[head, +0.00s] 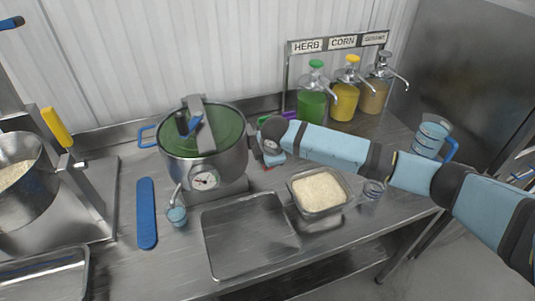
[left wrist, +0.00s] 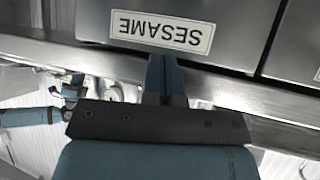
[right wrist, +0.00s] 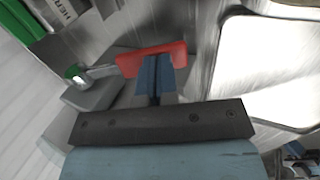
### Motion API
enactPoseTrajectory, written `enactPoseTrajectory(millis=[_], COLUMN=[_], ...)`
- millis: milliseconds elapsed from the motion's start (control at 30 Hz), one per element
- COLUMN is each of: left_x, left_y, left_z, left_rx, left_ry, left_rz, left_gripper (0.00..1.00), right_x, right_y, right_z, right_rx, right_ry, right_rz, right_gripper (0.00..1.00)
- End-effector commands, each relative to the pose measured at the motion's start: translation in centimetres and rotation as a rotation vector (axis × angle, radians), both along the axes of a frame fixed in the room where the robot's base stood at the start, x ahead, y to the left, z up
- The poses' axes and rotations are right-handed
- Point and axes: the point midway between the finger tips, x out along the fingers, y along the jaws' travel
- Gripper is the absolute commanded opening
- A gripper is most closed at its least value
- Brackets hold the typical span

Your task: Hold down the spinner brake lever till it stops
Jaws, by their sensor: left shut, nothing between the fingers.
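A red lever (right wrist: 130,64) shows in the right wrist view, with the closed blue fingertips of my right gripper (right wrist: 155,68) overlapping it. I cannot tell if they press on it. In the head view, only a small red part (head: 268,169) shows below the end of my right arm, just right of a steel pot (head: 172,157) with a green top and a gauge. The pot's bracket carries a blue part. My left gripper (left wrist: 165,72) is shut and empty in the left wrist view, in front of a steel front with a SESAME label (left wrist: 160,32).
A steel pan of rice (head: 345,204) and an empty tray (head: 250,262) lie in front of my right arm. Pump jars (head: 312,104) stand behind it. A blue bar (head: 146,213) lies left of the tray. A blue-handled jug (head: 430,140) stands at right.

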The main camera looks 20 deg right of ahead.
Motion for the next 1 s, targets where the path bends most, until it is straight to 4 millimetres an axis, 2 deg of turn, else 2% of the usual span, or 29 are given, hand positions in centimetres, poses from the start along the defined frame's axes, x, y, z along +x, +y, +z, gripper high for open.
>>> enactPoseTrajectory(millis=[833,1000], left_x=[-0.05,-0.06], left_y=[0.14,0.14], left_z=[-0.04,0.61], left_rx=[0.001,0.001], left_ry=[0.002,0.002], left_rz=[0.003,0.003], left_gripper=[0.00,0.00], right_x=[-0.15,-0.17], right_y=[-0.02,-0.04], right_z=[-0.67,-0.08], right_rx=[-0.003,-0.003], right_ry=[0.008,0.008], right_rz=[0.000,0.000], right_gripper=[0.00,0.00])
